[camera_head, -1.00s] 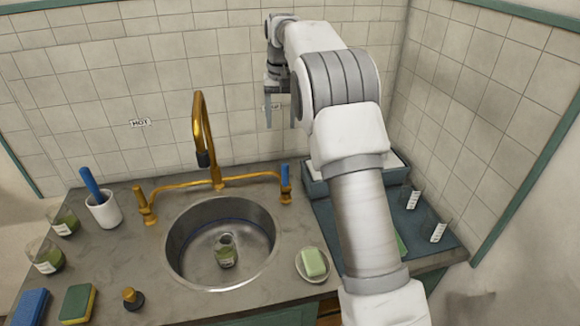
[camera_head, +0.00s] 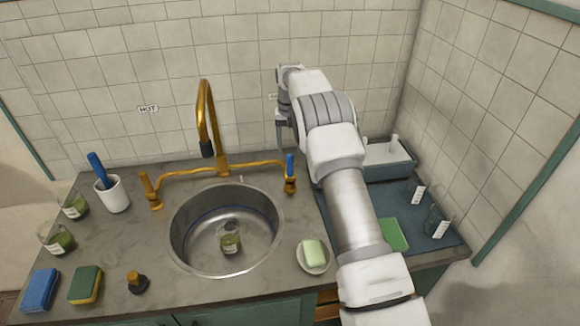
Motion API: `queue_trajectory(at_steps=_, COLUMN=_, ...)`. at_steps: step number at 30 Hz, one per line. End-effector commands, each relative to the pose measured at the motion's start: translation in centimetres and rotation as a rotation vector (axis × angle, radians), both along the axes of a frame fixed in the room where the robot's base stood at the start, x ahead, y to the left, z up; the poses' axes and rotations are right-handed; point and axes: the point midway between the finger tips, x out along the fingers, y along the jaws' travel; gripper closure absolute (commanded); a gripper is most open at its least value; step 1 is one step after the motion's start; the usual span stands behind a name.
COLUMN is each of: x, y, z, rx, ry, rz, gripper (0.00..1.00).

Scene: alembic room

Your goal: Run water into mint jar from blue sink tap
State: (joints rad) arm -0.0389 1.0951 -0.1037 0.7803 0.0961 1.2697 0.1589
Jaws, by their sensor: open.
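A small glass jar (camera_head: 230,239) with green contents and a pale label stands in the round steel sink (camera_head: 184,251). The brass tap (camera_head: 205,110) rises behind the sink, its dark nozzle over the sink's back part. No water shows from it. The blue-topped tap handle (camera_head: 290,172) is at the right end of the brass pipe, and an all-brass handle (camera_head: 149,188) is at the left end. My gripper (camera_head: 282,150) is open and points down, just above and slightly left of the blue handle. Whether it touches the handle is unclear.
Two more green-filled jars (camera_head: 57,241) stand at the left, near a white cup (camera_head: 115,196) holding a blue-handled tool. Sponges (camera_head: 85,285), a brass stopper (camera_head: 137,282) and a soap dish (camera_head: 324,267) line the front. A tray (camera_head: 405,166) and glassware (camera_head: 435,222) are at the right.

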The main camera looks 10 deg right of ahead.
Motion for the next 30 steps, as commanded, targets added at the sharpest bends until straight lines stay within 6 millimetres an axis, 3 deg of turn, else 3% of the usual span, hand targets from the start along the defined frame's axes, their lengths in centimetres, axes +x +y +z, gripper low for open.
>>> queue_trajectory(at_steps=6, x=-0.1, y=0.0, z=-4.7, rx=0.001, ry=0.004, rz=0.000, gripper=0.39)
queue_trajectory(at_steps=12, x=0.0, y=0.0, z=-7.6, rx=0.000, ry=0.001, rz=0.000, gripper=0.39)
queue_trajectory(at_steps=25, x=0.0, y=0.0, z=-8.8, rx=0.000, ry=0.000, rz=0.000, gripper=0.39)
queue_trajectory(at_steps=26, x=0.0, y=0.0, z=-8.8, rx=0.000, ry=0.000, rz=0.000, gripper=0.41)
queue_trajectory(at_steps=30, x=0.0, y=0.0, z=-8.8, rx=0.000, ry=0.000, rz=0.000, gripper=0.66)
